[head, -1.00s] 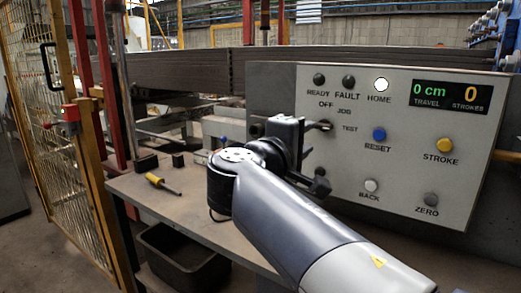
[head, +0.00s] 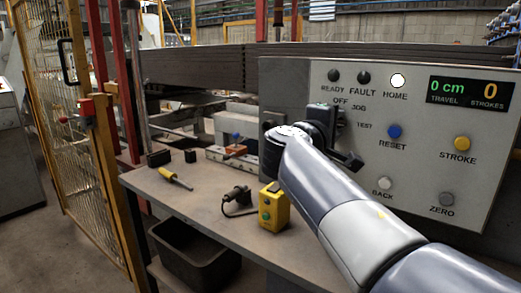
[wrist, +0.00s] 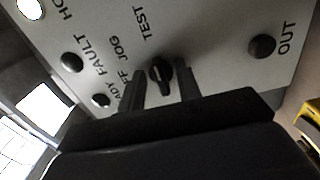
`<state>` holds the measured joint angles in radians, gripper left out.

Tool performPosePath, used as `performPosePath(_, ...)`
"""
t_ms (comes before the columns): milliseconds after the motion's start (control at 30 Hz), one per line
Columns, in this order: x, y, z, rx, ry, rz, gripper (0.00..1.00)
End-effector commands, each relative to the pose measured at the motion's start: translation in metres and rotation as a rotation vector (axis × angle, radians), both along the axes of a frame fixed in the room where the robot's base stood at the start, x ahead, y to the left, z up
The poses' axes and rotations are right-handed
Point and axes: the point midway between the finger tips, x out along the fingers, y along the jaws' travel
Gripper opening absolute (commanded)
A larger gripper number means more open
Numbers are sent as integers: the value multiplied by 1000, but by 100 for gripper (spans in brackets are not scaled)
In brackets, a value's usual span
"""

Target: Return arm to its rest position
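My arm reaches up to the left part of the grey control panel (head: 420,150). My gripper (head: 350,160) is in front of it, below the JOG and TEST labels. In the wrist view my gripper (wrist: 161,85) has its two fingers apart, with the black selector knob (wrist: 161,72) showing in the gap between them. Clear gaps show on both sides of the knob, so nothing is gripped. How far the fingertips are from the panel face is hard to tell. The HOME lamp (head: 397,81) is lit white. The display (head: 470,93) reads 0 cm and 0 strokes.
A black bin (head: 195,257) sits below. A yellow mesh fence (head: 60,120) stands at left, with open floor beside it.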

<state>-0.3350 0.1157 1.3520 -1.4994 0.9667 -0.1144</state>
Motion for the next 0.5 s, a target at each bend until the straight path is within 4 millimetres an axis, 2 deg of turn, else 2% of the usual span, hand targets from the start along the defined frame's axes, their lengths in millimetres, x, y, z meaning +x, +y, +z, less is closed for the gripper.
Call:
performPosePath(267,-12,10,0,2,-2,3,33)
performPosePath(500,-44,33,1,4,-3,5,33)
